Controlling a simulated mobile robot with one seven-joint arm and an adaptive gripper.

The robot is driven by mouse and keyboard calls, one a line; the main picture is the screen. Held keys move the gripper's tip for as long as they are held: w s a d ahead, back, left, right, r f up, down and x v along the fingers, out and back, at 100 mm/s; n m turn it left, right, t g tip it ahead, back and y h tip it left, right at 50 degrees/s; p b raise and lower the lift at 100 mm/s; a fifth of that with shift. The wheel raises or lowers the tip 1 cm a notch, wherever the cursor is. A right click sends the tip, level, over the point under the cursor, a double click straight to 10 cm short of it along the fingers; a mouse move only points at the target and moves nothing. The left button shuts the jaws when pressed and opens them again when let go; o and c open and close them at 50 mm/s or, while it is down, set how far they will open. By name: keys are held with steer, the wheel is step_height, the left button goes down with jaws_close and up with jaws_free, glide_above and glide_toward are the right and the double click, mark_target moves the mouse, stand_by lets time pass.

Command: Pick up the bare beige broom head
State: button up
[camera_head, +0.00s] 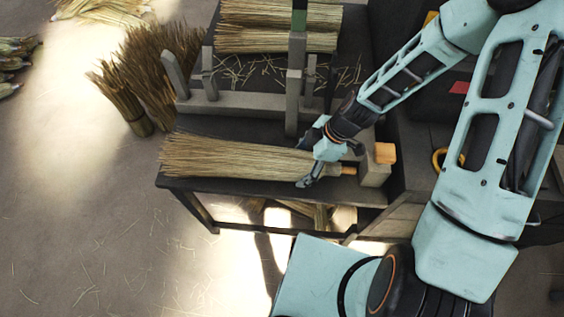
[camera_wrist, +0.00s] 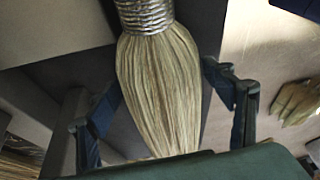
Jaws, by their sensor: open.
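The beige broom head (camera_head: 235,158) lies flat on the dark front shelf of the bench, bristles pointing left and its narrow end to the right. In the wrist view the broom head (camera_wrist: 158,85) runs down the middle, with a silvery wound band (camera_wrist: 146,15) around its narrow part. My gripper (camera_head: 314,167) is at the right, narrow end of the broom head. In the wrist view my gripper (camera_wrist: 165,112) is open, with one finger on each side of the bristles. Whether the fingers touch the bristles I cannot tell. The gripper hides part of the narrow end in the head view.
Grey upright posts (camera_head: 294,100) and a low grey rail (camera_head: 235,106) stand just behind the broom head. More straw bundles (camera_head: 280,28) lie on the rack behind. A block with an orange face (camera_head: 385,153) stands right of the gripper. Dark brown bundles (camera_head: 150,80) stand on the floor at left.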

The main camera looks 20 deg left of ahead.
steer(key=shift+c, duration=0.3)
steer(key=c, duration=1.5)
